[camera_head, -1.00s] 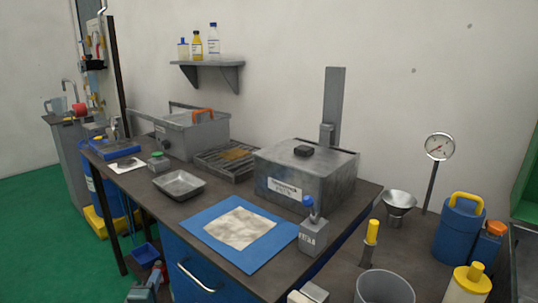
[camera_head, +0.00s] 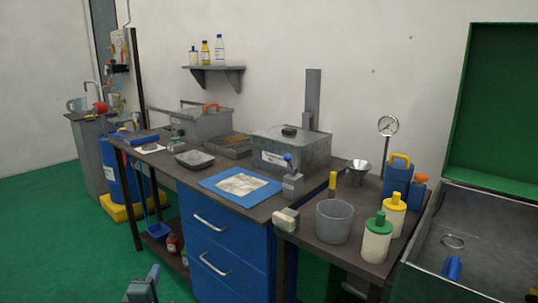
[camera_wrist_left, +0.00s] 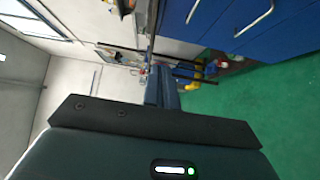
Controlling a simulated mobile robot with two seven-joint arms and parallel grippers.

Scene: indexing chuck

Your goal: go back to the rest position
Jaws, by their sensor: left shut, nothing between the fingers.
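My left gripper (camera_head: 143,290) shows at the bottom edge of the head view, low over the green floor in front of the workbench. It is shut and empty, apart from the bench and everything on it. In the left wrist view its shut fingers (camera_wrist_left: 163,86) stick out past the dark gripper body, with floor, wall and the blue drawers beyond. My right gripper is not in view.
The workbench (camera_head: 262,207) with blue drawers (camera_head: 225,240) stands ahead, carrying a grey box (camera_head: 290,152) and blue mat. A side table (camera_head: 310,244) holds a grey bucket (camera_head: 334,222). A green-lidded chest (camera_head: 470,240) stands right. Green floor (camera_head: 60,235) is clear at left.

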